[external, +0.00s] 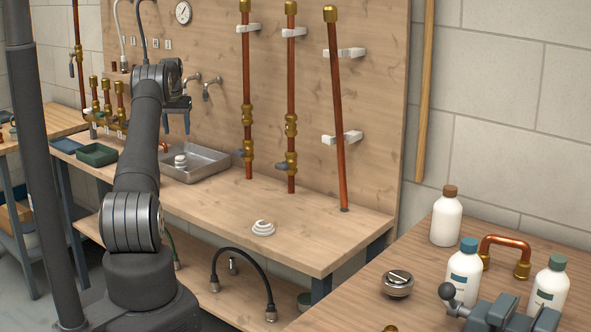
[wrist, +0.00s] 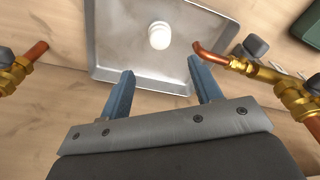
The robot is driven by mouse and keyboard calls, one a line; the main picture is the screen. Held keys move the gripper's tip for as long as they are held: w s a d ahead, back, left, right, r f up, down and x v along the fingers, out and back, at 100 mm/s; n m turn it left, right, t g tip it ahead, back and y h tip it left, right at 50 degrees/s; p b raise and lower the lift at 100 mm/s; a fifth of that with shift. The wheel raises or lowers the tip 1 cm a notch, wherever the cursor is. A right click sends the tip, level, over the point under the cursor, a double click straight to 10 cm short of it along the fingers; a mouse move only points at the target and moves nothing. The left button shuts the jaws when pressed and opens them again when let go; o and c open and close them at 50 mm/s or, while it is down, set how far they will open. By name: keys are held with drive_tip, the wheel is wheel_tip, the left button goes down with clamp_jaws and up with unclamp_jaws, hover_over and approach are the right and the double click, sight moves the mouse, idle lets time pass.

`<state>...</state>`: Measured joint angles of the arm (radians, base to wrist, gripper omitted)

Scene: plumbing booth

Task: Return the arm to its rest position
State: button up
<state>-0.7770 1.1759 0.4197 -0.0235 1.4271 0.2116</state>
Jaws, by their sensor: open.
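My gripper (external: 176,122) is raised above the back of the workbench, in front of the wooden back panel, left of the copper pipes. In the wrist view its two blue fingers (wrist: 160,92) are spread apart with nothing between them. Below and ahead of it lies a metal tray (wrist: 115,72) with a white ribbed piece (wrist: 159,36) inside. The tray (external: 208,166) and the white piece (external: 180,161) also show in the external view, under my gripper.
Upright copper pipes (external: 291,90) stand along the panel; the right one (external: 336,110) leans slightly. Brass valves with a copper spout (wrist: 205,50) lie close to the right finger. A white coil (external: 263,228) sits on the clear bench front. Bottles (external: 446,218) stand on the right table.

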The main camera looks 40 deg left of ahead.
sight(180, 157)
drive_tip(key=shift+r, duration=0.15)
drive_tip(key=f, duration=0.8)
drive_tip(key=w+f, duration=0.1)
drive_tip(key=f, duration=0.3)
drive_tip(key=shift+w+a+f, duration=0.1)
drive_tip(key=shift+a+f, duration=0.25)
drive_tip(key=shift+a, duration=0.05)
wheel_tip(180, 157, up, 4)
drive_tip(key=shift+f, duration=0.2)
drive_tip(key=shift+r, duration=0.25)
drive_tip(key=shift+f, duration=0.1)
